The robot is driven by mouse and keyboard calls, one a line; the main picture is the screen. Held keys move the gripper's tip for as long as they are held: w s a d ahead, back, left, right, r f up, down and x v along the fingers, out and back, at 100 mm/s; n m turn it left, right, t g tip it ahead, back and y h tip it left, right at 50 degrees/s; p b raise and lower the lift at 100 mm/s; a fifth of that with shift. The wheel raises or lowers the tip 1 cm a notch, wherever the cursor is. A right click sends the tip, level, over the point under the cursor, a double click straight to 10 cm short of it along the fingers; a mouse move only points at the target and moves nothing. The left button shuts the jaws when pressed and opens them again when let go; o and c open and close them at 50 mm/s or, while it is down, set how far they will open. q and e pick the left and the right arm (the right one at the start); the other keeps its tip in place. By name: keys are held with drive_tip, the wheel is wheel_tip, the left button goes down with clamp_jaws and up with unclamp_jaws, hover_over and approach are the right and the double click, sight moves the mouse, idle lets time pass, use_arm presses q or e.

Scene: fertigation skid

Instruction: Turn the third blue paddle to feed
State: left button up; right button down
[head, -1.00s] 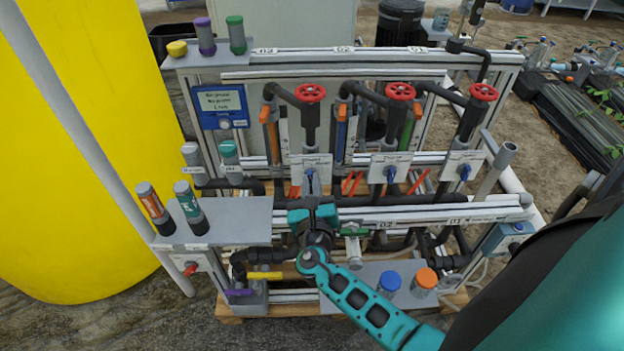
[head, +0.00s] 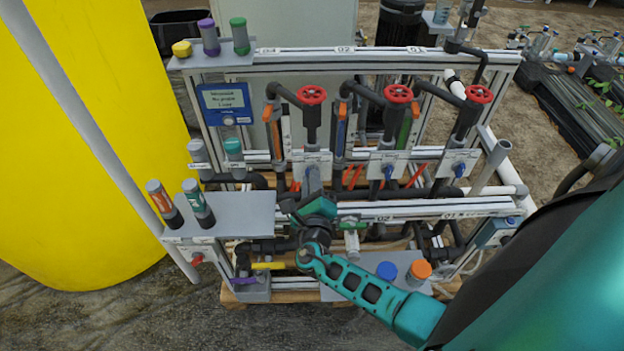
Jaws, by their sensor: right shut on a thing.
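Three white valve plates carry blue paddles, each below a red handwheel. The right paddle (head: 459,170) and the middle paddle (head: 389,172) are in plain view. The paddle on the left plate (head: 312,160), in the row marked 03 at its left end, is hidden behind my right gripper (head: 312,180). That gripper is shut on this left paddle, its teal body tilted below the plate. The paddle's exact angle and its feed marking cannot be read. My left gripper is not in view.
Red handwheels (head: 312,95) and black pipes stand above the plates. A lower white rail (head: 420,208) runs close to my right gripper. A grey shelf (head: 240,212) with bottles is at left. Blue-capped (head: 386,271) and orange-capped (head: 421,269) jars stand in front.

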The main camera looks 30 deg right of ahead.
idle(0.3)
drive_tip(key=c, duration=1.2)
unclamp_jaws()
drive_tip(key=shift+o, duration=0.2)
